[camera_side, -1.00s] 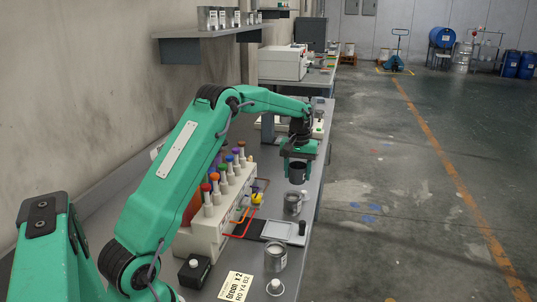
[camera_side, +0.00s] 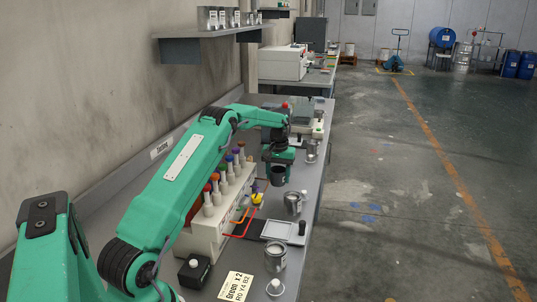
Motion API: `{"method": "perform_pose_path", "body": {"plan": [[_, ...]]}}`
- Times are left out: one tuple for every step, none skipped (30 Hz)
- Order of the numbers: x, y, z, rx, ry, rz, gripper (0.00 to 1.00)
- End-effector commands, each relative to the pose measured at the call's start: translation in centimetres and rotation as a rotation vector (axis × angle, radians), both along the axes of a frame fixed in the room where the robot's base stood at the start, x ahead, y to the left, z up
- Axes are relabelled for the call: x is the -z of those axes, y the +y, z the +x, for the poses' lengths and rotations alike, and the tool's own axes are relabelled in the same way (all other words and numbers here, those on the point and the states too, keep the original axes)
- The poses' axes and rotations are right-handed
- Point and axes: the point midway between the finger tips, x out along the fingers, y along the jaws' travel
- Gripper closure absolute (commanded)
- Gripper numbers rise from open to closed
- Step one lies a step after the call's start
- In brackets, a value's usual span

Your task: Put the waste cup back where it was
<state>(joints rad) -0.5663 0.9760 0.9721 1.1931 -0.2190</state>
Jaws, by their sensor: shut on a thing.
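The waste cup (camera_side: 278,177) looks like a small dark cup. My gripper (camera_side: 278,165) is shut on it and holds it upright above the bench, by the right end of the row of colour-topped dispensers. I cannot tell how far its bottom is above the bench top. The gripper partly covers the cup's upper part.
Metal cans stand along the bench: one (camera_side: 293,202) nearer, one (camera_side: 311,151) farther back, one (camera_side: 275,256) in front. The dispenser rack (camera_side: 205,232) is left of the cup. A recipe card (camera_side: 237,286) lies in front. The bench's right edge is close.

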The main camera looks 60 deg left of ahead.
Motion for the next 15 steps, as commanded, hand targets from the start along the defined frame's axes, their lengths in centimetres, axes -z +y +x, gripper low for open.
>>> {"method": "perform_pose_path", "body": {"plan": [[0.3, 0.4, -0.1, -0.001, 0.001, -0.001, 0.70], [0.3, 0.6, -0.1, -0.001, 0.001, -0.001, 0.70], [0.4, 0.7, -0.1, -0.001, 0.000, 0.000, 0.70], [0.4, 0.8, -0.1, -0.001, 0.000, 0.000, 0.70], [0.5, 0.8, -0.1, -0.001, 0.000, 0.000, 0.70], [0.5, 0.8, -0.1, 0.000, 0.000, 0.000, 0.70], [0.5, 0.8, -0.1, 0.000, 0.000, 0.000, 0.70], [0.5, 0.8, -0.1, 0.000, 0.000, 0.000, 0.70], [0.5, 0.8, -0.1, 0.000, 0.000, 0.000, 0.70], [0.6, 0.8, -0.1, 0.000, 0.001, -0.001, 0.70], [0.7, 0.8, -0.1, 0.000, 0.001, -0.001, 0.70], [0.9, 0.8, -0.1, 0.000, 0.001, -0.001, 0.70], [1.2, 0.8, -0.1, 0.000, 0.001, -0.001, 0.70], [1.5, 0.8, -0.1, 0.000, 0.001, -0.001, 0.70], [1.9, 0.8, -0.1, 0.000, 0.003, -0.001, 0.70]]}}
